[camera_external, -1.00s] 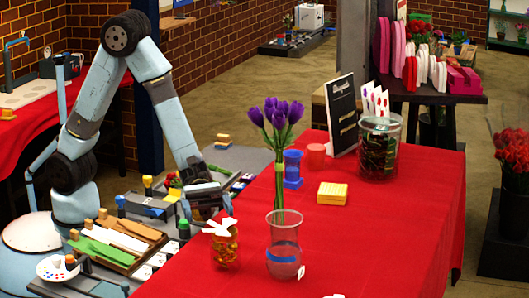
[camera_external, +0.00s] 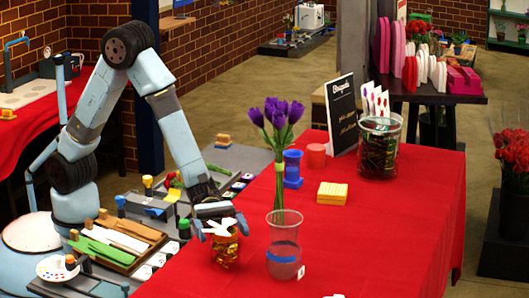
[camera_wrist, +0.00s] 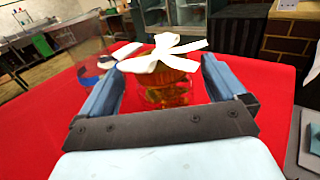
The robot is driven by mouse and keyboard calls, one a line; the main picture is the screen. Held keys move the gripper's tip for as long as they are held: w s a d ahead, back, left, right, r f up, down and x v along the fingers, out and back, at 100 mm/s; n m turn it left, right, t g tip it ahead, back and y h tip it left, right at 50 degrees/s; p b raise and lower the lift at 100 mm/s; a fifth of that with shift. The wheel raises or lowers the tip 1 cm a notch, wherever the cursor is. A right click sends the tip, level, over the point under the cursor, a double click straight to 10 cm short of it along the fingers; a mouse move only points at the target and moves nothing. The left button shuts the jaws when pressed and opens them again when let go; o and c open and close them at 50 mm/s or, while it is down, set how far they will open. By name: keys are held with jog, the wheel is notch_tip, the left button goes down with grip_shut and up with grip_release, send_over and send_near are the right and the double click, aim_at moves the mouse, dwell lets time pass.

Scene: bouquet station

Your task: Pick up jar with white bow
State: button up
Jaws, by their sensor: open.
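The jar with the white bow (camera_external: 226,250) is a small amber glass jar standing on the red table near its left edge. In the wrist view the jar (camera_wrist: 168,92) shows between my two fingers, with the white bow on top. My gripper (camera_external: 221,222) is open around the upper part of the jar; in the wrist view its fingers (camera_wrist: 162,85) stand apart on either side. I cannot tell whether either finger touches the jar. The jar's lower part is partly hidden by the gripper base in the wrist view.
Blue spools (camera_external: 292,168), yellow cards (camera_external: 332,193) and a large glass jar (camera_external: 379,150) stand further back. The red table's front right is clear.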

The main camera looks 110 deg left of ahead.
aim_at(228, 242)
jog(key=x, duration=0.4)
jog(key=shift+w+d+f, duration=0.15)
jog(key=shift+d, duration=0.15)
jog(key=c, duration=1.4)
jog(key=shift+r, duration=0.4)
jog(key=c, duration=0.3)
notch_tip(228, 242, up, 2)
jog(key=shift+a+r, duration=0.1)
jog(key=shift+c, duration=0.2)
jog(key=s+a+r, duration=0.3)
jog(key=s+r, duration=0.7)
jog(key=s, duration=0.3)
jog(key=shift+s+a, duration=0.25)
